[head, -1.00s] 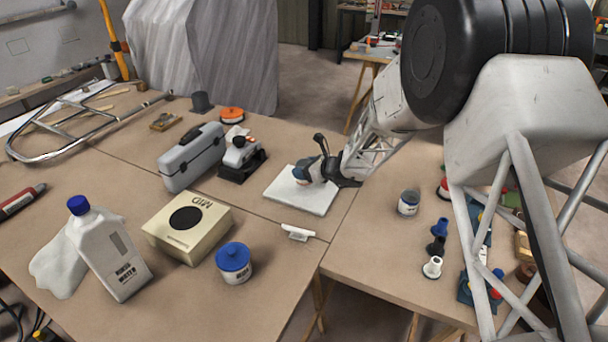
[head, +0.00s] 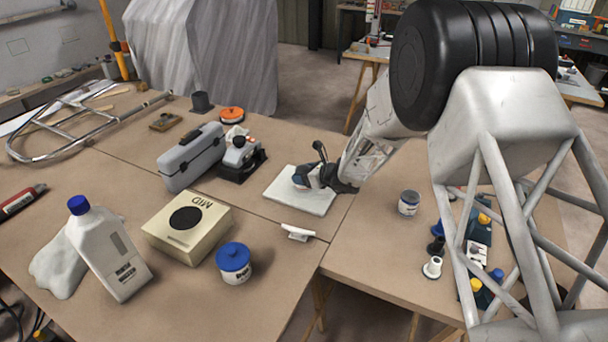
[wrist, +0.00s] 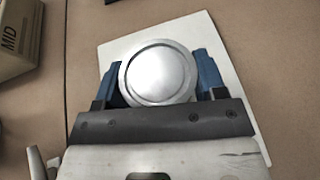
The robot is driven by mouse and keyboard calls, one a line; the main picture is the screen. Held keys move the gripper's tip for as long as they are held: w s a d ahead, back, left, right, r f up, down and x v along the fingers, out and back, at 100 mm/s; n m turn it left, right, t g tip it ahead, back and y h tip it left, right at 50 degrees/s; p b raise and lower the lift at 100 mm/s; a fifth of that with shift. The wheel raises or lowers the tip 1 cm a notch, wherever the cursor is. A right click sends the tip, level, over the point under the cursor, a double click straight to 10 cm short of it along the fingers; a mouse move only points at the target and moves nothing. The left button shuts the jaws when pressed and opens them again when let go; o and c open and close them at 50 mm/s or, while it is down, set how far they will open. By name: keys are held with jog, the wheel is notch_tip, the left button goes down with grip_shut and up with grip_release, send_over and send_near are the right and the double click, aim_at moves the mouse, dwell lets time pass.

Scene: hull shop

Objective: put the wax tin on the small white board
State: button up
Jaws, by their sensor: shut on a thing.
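My gripper (wrist: 158,82) is shut on a round tin with a plain silver lid, which I take to be the wax tin (wrist: 158,72). The blue fingers are on its left and right sides. The small white board (wrist: 226,75) lies beneath them in the wrist view and shows flat on the table in the head view (head: 312,208). In the head view my gripper (head: 303,178) is over the board's far part and mostly hides the tin. I cannot tell whether the tin touches the board.
A white-handled tool (head: 297,232) lies close before the board. A grey case (head: 191,158) and a black-and-white device (head: 240,155) stand left of it. An open-looking can (head: 409,202) stands right. A cream box (head: 187,228), blue-lidded tub (head: 233,262) and white bottle (head: 107,255) stand nearer.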

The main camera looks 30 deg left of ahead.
jog(key=shift+f, duration=0.15)
jog(key=o, duration=1.1)
jog(key=shift+d, duration=0.15)
jog(key=v, duration=1.1)
jog(key=shift+d+r, duration=0.3)
jog(key=shift+r, duration=0.05)
